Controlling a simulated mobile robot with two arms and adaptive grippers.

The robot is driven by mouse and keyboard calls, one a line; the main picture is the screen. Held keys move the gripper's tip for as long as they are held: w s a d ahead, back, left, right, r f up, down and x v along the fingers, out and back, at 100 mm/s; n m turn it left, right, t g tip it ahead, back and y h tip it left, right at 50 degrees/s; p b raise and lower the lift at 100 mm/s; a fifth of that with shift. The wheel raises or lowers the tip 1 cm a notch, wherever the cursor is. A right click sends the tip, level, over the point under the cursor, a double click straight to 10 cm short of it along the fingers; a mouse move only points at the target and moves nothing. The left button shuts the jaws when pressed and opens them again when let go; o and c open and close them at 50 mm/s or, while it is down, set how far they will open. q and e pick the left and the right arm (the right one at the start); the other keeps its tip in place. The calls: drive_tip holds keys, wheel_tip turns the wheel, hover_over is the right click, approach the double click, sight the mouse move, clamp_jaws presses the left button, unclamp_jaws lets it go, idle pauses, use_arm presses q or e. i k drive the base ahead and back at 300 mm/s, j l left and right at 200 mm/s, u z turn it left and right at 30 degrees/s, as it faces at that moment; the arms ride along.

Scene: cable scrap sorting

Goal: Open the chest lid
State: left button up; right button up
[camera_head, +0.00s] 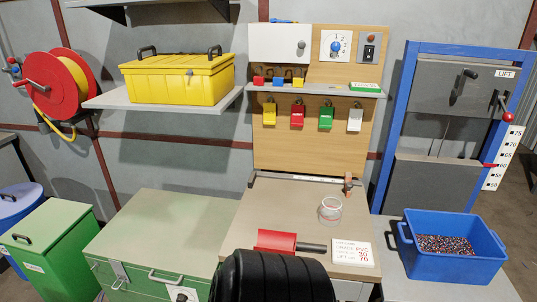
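A pale green chest (105,270) stands at the lower left of centre, cut off by the bottom edge of the picture. Its broad flat lid (165,228) lies level and looks shut. A metal latch (119,271) sits on its front at the left, and a pale bar handle (166,279) is to the right of it. A white plate with a dark knob (184,294) shows partly at the bottom edge. I cannot tell whether the latch is fastened. Neither of my grippers is in view.
A shelf (95,100) with a yellow box (180,78) hangs above. A green bin (45,240) stands left.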

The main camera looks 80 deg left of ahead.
sight(182, 236)
drive_tip(key=u, duration=3.75)
